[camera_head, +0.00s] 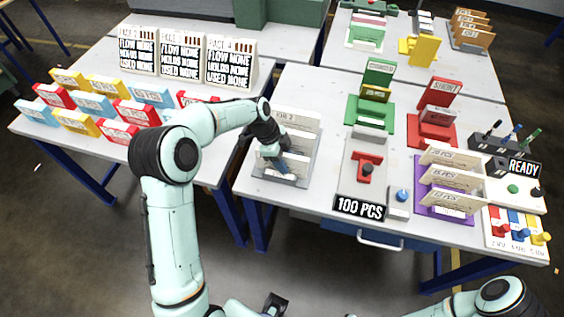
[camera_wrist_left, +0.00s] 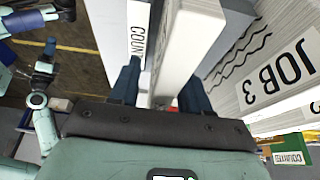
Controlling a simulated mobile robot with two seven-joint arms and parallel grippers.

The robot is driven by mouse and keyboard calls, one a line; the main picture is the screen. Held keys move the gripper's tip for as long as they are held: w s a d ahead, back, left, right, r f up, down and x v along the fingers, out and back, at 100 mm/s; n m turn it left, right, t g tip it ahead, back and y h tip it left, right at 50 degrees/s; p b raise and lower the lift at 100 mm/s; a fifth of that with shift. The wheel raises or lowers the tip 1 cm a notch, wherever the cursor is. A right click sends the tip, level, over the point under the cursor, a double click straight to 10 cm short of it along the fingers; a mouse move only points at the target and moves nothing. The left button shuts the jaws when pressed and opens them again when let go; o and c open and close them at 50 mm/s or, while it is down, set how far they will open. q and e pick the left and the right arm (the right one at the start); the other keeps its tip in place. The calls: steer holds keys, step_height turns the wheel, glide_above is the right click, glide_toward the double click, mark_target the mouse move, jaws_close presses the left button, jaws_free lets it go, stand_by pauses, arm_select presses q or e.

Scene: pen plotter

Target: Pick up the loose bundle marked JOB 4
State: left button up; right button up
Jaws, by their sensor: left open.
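My left gripper (camera_head: 280,163) is low at the grey rack (camera_head: 258,172) on the near table. In the left wrist view its fingers (camera_wrist_left: 160,90) are apart, with the end of a white slab-like bundle (camera_wrist_left: 185,45) between them; I cannot tell whether they touch it. A tag reading "COUN" (camera_wrist_left: 138,28) is beside it. A bundle marked JOB 3 (camera_wrist_left: 285,75) stands to the right, outside the fingers. The rack's back bundle seems to read JOB 2 (camera_head: 285,116). No JOB 4 mark is readable. A dark gripper (camera_head: 275,303), seemingly my right one, shows small at the bottom edge.
A grey stand with a red part (camera_head: 367,158) and a 100 PCS sign (camera_head: 360,207) are right of the rack. A purple rack (camera_head: 424,198) with cards is farther right. A green COUNTED sign (camera_wrist_left: 290,158) shows too.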

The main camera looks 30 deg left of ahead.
arm_select(q)
steer(key=shift+c, duration=0.3)
jaws_close()
steer(key=shift+r, duration=0.1)
